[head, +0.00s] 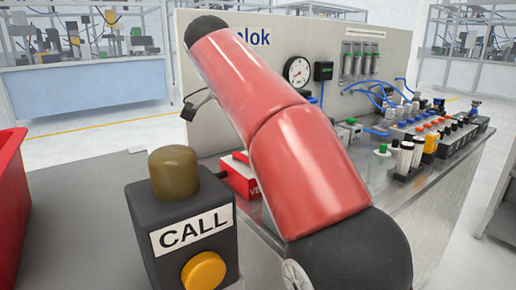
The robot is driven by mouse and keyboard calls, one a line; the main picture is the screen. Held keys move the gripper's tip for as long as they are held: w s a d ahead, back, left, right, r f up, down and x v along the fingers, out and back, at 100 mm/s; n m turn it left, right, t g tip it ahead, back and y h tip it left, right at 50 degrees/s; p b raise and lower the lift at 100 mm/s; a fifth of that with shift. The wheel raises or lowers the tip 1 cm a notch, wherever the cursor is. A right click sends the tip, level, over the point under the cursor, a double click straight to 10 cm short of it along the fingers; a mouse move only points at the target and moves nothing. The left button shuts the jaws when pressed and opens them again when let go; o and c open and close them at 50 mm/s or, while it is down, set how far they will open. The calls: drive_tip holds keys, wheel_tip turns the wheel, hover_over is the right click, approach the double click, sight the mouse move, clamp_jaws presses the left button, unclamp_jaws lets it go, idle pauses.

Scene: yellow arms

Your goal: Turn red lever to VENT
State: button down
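A red block (241,178) with white lettering starting "VE" sits on the grey bench, partly behind my red and black arm. I cannot make out a red lever on it; my arm covers the area to its right. My gripper's fingers do not show. A small dark piece on a grey bracket juts out left of my arm in front of the panel, and I cannot tell what it is.
A black post with a "CALL" label (194,229) and yellow button stands close in front. A red bin (12,210) is at the left edge. The upright panel (255,75) carries a gauge (298,71). Several valves and fittings (430,135) crowd the bench's right side.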

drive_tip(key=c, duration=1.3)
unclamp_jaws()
